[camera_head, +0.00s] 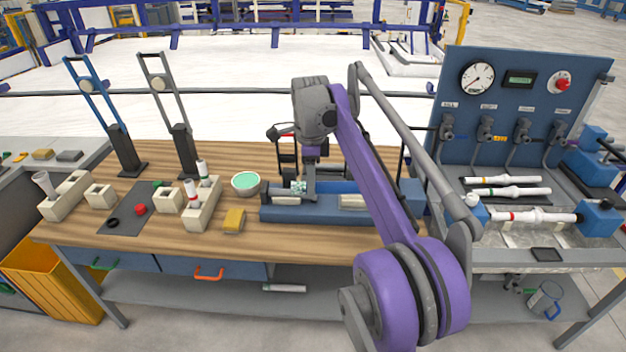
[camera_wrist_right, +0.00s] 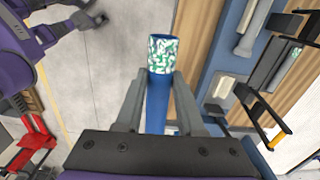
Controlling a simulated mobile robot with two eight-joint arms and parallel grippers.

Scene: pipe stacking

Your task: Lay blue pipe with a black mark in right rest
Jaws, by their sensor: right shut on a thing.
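My right gripper (camera_head: 309,188) hangs over the blue fixture (camera_head: 285,213) on the wooden bench in the head view. In the right wrist view its fingers (camera_wrist_right: 160,78) are shut on a blue pipe (camera_wrist_right: 157,105). The pipe's far part carries a white and green speckled band (camera_wrist_right: 162,55), with a short blue tip past it. No black mark shows on the visible part. In the head view only a small speckled patch of the pipe (camera_head: 298,187) shows by the fingers. I cannot single out the right rest. My left gripper is not in view.
White pipes with coloured bands, such as the red-banded one (camera_head: 530,216), lie at the test stand (camera_head: 500,62) on the right. The front bench strip is mostly clear.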

